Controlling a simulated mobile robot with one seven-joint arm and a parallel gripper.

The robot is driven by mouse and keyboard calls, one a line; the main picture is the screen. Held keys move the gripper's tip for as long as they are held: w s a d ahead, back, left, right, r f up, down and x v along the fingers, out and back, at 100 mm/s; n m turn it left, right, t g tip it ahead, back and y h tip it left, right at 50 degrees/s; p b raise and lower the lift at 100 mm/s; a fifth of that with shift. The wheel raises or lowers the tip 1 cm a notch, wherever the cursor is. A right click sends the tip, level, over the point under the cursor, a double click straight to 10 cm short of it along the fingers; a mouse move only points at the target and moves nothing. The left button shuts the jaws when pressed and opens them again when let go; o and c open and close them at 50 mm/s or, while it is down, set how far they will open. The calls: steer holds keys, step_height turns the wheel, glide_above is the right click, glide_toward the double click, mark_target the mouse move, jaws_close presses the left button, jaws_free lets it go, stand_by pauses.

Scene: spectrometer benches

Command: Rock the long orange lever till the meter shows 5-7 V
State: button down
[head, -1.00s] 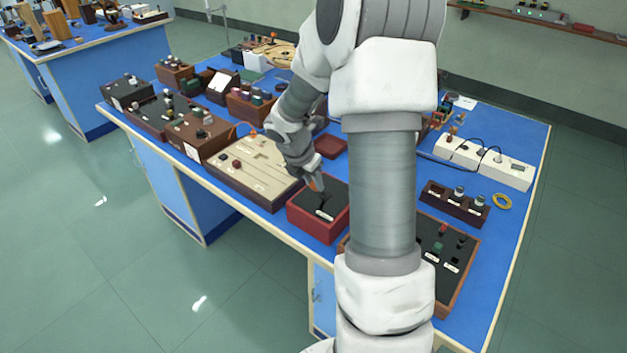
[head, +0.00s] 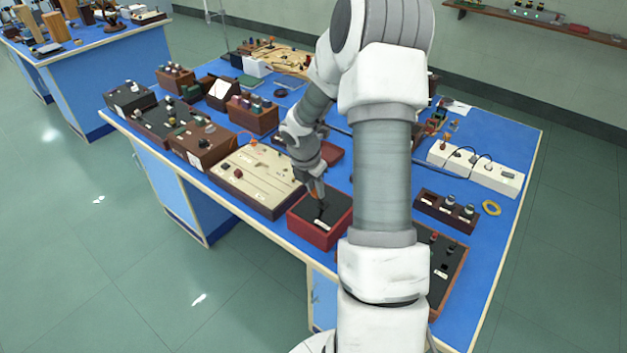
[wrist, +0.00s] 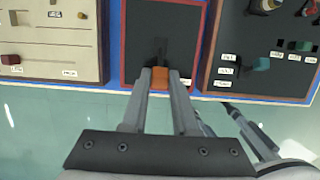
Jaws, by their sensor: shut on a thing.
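The orange lever (wrist: 160,78) shows as a short orange block between my fingertips in the wrist view. A dark slot or stem lies just beyond it on the black top of a red-walled box (head: 314,232). My gripper (wrist: 160,76) is shut on the lever, above the near part of this box. In the head view my gripper (head: 316,194) comes down onto the box from above, with a little orange showing at its tip. The fingers hide most of the lever. I cannot make out a meter reading in either view.
A beige panel box (head: 262,168) stands close on the left of the red box. A dark panel with knobs (wrist: 262,45) stands close on its right. The bench's front edge is just in front. A white power strip (head: 470,168) lies further right.

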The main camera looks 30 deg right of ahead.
steer(key=shift+w+d+r+p, duration=0.2)
steer(key=shift+d+p, duration=0.25)
steer(key=shift+d, duration=0.05)
steer(key=shift+w+d+r+p, duration=0.15)
steer(key=shift+d+r+p, duration=0.05)
steer(key=shift+d+p, duration=0.35)
steer(key=shift+w+d+r+p, duration=0.2)
steer(key=shift+d+p, duration=0.2)
steer(key=shift+d, duration=0.1)
steer(key=shift+w+d+f+p, duration=0.1)
steer(key=shift+w+d+p, duration=0.1)
steer(key=shift+d+p, duration=0.35)
steer(key=shift+d, duration=0.15)
steer(key=c, duration=0.7)
jaws_free()
steer(key=shift+f, duration=0.1)
steer(key=v, duration=1.7)
steer(key=shift+r, duration=0.25)
